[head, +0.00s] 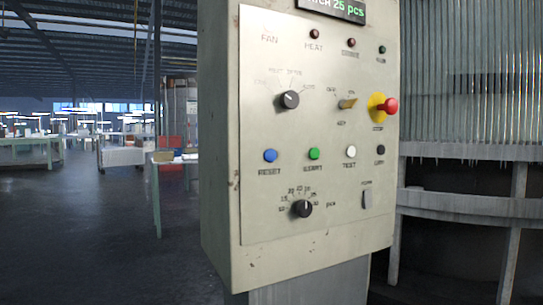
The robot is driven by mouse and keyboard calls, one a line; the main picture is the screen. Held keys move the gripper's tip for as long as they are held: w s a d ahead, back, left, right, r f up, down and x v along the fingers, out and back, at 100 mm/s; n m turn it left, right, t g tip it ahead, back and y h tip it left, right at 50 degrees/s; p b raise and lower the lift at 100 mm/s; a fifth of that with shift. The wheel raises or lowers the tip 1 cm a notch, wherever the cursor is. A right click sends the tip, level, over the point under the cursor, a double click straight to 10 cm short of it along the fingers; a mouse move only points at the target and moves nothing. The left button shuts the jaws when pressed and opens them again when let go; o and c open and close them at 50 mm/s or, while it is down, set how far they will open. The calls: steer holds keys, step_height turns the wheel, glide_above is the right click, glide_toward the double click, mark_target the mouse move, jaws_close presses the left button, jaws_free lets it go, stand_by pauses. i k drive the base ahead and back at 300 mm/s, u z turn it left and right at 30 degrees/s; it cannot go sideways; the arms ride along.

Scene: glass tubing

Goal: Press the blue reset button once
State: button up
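The blue reset button (270,155) is a small round button at the left of the button row on the control panel (335,225), in the head view. Its label reads RESET, a little blurred. To its right in the same row are a green button (314,154), a white button (351,151) and a black button (381,150). Nothing covers the blue button. My gripper does not show in this view.
A red emergency stop on a yellow base (379,107) sticks out at the panel's right. A black dial (289,99), a key switch (347,103) and a lower dial (302,208) surround the row. Ribbed glass tubing (470,80) stands at right. Open floor lies left.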

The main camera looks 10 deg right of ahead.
mark_target(270, 155)
steer(key=z, duration=1.65)
steer(key=k, duration=1.25)
steer(key=u, duration=1.05)
